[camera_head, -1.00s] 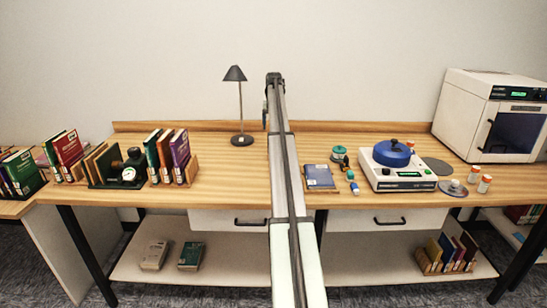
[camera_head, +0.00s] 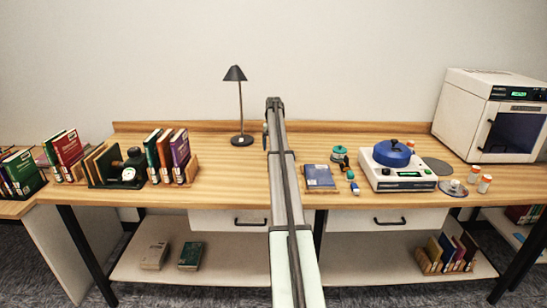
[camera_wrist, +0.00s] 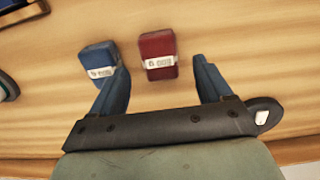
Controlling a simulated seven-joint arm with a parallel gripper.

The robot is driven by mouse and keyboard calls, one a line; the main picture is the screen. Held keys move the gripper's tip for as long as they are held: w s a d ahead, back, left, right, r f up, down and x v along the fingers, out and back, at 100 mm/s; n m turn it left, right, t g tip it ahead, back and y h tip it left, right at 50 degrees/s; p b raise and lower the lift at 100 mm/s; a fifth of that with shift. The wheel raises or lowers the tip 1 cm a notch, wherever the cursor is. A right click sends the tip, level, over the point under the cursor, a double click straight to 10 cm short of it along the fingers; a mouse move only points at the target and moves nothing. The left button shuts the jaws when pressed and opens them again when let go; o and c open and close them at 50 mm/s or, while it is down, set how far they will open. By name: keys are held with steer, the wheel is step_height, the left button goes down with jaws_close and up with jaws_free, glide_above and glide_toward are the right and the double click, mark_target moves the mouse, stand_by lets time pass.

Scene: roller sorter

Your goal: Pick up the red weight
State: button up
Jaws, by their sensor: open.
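The red weight (camera_wrist: 158,56), a small block with a white label, lies on the wooden tabletop in the wrist view. My gripper (camera_wrist: 161,64) is open, its two blue fingers spread on either side of the red weight's near end in the picture. Nothing is held. A similar blue weight (camera_wrist: 98,56) lies just left of the red one, with a narrow gap between them. The left finger overlaps its lower right edge in the picture; I cannot tell whether they touch. In the head view my arm hides the red weight.
The wooden desk (camera_head: 210,178) has bare room left of my arm, around a black lamp (camera_head: 240,108). Books (camera_head: 162,157) stand farther left. To the right are a blue notebook (camera_head: 320,177), a white device with a blue bowl (camera_head: 393,153) and a white oven-like box (camera_head: 480,100).

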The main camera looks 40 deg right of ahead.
steer(key=shift+f, duration=1.45)
steer(key=shift+c, duration=0.4)
steer(key=c, duration=1.4)
steer(key=shift+r, duration=0.2)
